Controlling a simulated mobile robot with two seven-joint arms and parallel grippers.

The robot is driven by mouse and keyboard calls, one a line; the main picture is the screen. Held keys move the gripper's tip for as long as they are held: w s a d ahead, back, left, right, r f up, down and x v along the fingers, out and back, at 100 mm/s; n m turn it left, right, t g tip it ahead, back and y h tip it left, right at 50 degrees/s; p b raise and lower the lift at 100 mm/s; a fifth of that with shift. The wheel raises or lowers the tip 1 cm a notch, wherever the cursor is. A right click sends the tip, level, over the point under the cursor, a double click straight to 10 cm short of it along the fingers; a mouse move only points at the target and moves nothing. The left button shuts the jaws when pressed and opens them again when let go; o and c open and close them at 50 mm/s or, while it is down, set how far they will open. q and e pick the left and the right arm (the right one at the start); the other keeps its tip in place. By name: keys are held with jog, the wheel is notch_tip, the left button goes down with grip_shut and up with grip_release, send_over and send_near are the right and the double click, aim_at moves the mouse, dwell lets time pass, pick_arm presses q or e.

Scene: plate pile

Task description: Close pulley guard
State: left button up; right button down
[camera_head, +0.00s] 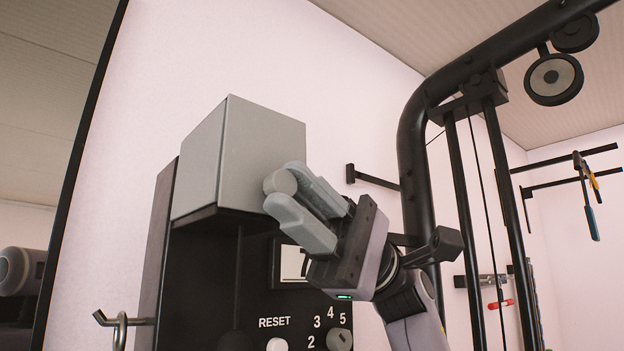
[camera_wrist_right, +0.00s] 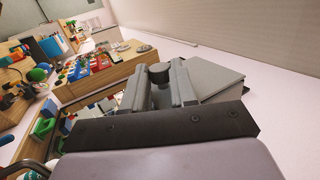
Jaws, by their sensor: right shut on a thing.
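The pulley guard (camera_head: 262,135) is a grey box-shaped cover at the top of a dark machine housing (camera_head: 210,265). Its front face bears a round grey knob (camera_head: 280,183) near the lower right. My right gripper (camera_head: 278,192) is shut on this knob, one finger above it and one below, reaching in from the right. In the right wrist view, the two fingers (camera_wrist_right: 160,82) sit on either side of a dark round knob end (camera_wrist_right: 160,71), with the grey guard face (camera_wrist_right: 212,77) beside them. What lies behind the guard is hidden. My left gripper is not in view.
Below the guard are a RESET button (camera_head: 277,345) and numbered markings. A metal hook (camera_head: 120,322) sticks out at lower left. A black cable-machine frame (camera_head: 413,150) stands right of my arm. In the wrist view, shelves (camera_wrist_right: 95,75) hold many colourful items.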

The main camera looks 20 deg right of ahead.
jog(key=shift+w+n, duration=0.2)
jog(key=shift+n, duration=0.2)
jog(key=shift+f, duration=0.1)
jog(key=c, duration=0.9)
grip_release()
jog(key=shift+a, duration=0.1)
jog(key=v, duration=0.7)
jog(key=shift+w+b, duration=0.15)
jog(key=shift+b, duration=0.2)
